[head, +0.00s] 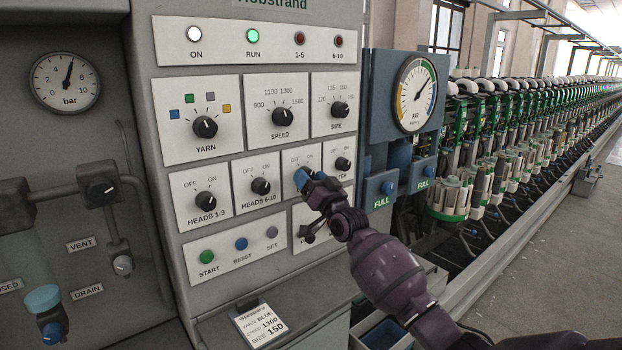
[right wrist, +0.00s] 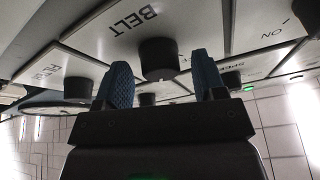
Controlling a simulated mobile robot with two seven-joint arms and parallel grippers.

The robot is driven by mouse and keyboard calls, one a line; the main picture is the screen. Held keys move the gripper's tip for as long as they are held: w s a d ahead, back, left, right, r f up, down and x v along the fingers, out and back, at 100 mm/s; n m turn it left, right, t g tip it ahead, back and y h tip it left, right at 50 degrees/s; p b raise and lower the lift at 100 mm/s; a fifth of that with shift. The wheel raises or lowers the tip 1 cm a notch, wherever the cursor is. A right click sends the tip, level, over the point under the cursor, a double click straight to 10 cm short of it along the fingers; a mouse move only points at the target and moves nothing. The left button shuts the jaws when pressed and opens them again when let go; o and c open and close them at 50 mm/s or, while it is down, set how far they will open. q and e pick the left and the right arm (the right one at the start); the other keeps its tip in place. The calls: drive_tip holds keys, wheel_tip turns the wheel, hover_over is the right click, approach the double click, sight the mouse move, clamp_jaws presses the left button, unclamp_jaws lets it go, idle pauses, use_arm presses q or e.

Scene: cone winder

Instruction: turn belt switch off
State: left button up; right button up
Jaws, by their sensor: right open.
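The belt switch panel (head: 301,158) is a white plate with OFF and ON marks in the lower row of the control panel, in the head view. Its knob is hidden there behind my right gripper (head: 305,180). In the right wrist view, upside down, the black belt knob (right wrist: 158,58) shows beside the word BELT. My right gripper (right wrist: 160,75) is open, with a blue finger on each side of the knob in the picture. I cannot tell whether the fingers touch it. The knob's pointer direction is not visible. My left gripper is not in view.
The heads 6-10 knob (head: 261,186) is to the left of the belt plate and another switch knob (head: 342,163) is close on its right. A dark lever (head: 308,234) is just below. The speed knob (head: 282,117) is above. The RUN lamp (head: 253,36) glows green.

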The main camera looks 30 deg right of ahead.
drive_tip(key=shift+w, duration=0.1)
drive_tip(key=shift+c, duration=0.3)
drive_tip(key=c, duration=0.9)
drive_tip(key=shift+o, duration=0.2)
